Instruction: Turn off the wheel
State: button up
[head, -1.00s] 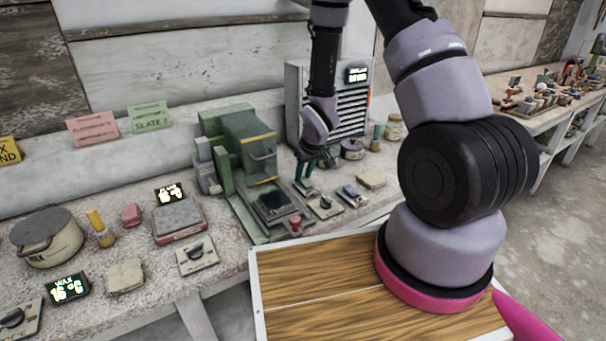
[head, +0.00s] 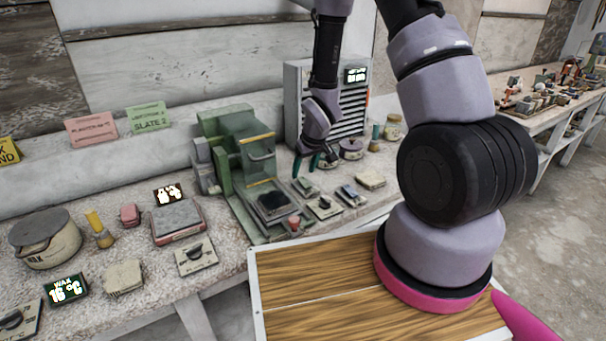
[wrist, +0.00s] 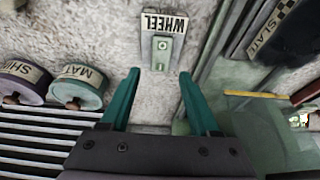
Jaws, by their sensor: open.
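A small light plate marked WHEEL (wrist: 163,22) shows upside down in the wrist view, with a greenish switch (wrist: 162,50) below the lettering. My gripper (wrist: 158,75) is open and empty. Its two teal fingers lie either side of the switch in the picture, with no contact visible. In the head view my gripper (head: 306,165) hangs over the bench, just right of the green machine (head: 240,160). Small control plates (head: 325,206) lie near it there. I cannot read which of them is the wheel's.
A louvred cabinet (head: 293,95) stands behind my gripper, with labelled jars (wrist: 78,88) close by. The green machine's frame is close on the other side. A wooden-topped surface (head: 330,290) is in front. Dials and a pot (head: 45,240) stand at the left.

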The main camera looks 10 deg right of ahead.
jog(key=v, duration=0.8)
jog(key=shift+d+r, duration=0.1)
jog(key=shift+r, duration=0.05)
jog(key=s+d+r+m+t, duration=0.1)
jog(key=d+r+m, duration=0.1)
jog(key=r, duration=0.7)
jog(key=s+d+r+m, duration=0.2)
jog(key=r, duration=0.6)
jog(key=s+r+m+t, duration=0.2)
jog(key=s+r+m, duration=0.1)
jog(key=s+r, duration=1.2)
jog(key=shift+s+d+r+m+y, duration=0.35)
jog(key=shift+r+m+y, duration=0.05)
jog(key=shift+r, duration=0.25)
